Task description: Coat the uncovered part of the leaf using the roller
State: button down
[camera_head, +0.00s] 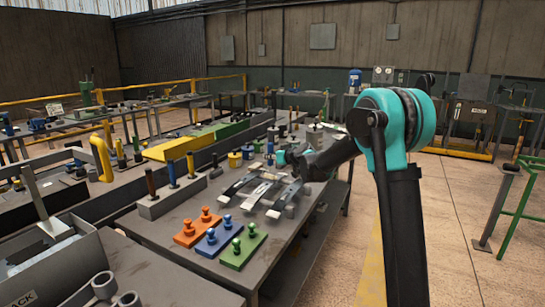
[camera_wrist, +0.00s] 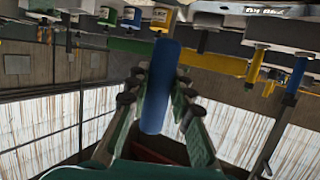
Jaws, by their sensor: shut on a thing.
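My gripper (camera_wrist: 160,88) is shut on a blue cylindrical handle, which I take to be the roller (camera_wrist: 159,95). The handle lies between the fingers in the middle of the wrist view; its working end cannot be made out. In the head view my gripper (camera_head: 298,164) is over the far part of the bench, and the roller cannot be told apart there. Several curved grey metal leaves (camera_head: 263,190) lie side by side on the bench, just in front of my gripper. Which part of a leaf is uncovered is too small to tell.
Orange (camera_head: 198,227), blue (camera_head: 220,235) and green (camera_head: 243,246) knobbed plates lie on the near bench (camera_head: 165,235). A block with upright handles (camera_head: 172,196) stands left of the leaves. Open floor (camera_head: 460,225) lies to the right.

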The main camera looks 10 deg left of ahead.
jog(key=s+a+f, duration=0.1)
jog(key=s+a, duration=0.2)
jog(key=s, duration=0.6)
jog(key=s+a, duration=0.3)
jog(key=s, duration=0.7)
jog(key=shift+a+f, duration=0.3)
jog(key=shift+f, duration=0.05)
dwell(1.1)
jog(key=shift+w, duration=0.1)
notch_tip(320, 180, up, 6)
dwell(0.7)
jog(key=shift+r, duration=0.1)
notch_tip(320, 180, up, 3)
jog(key=shift+f, duration=0.1)
dwell(0.4)
dwell(0.6)
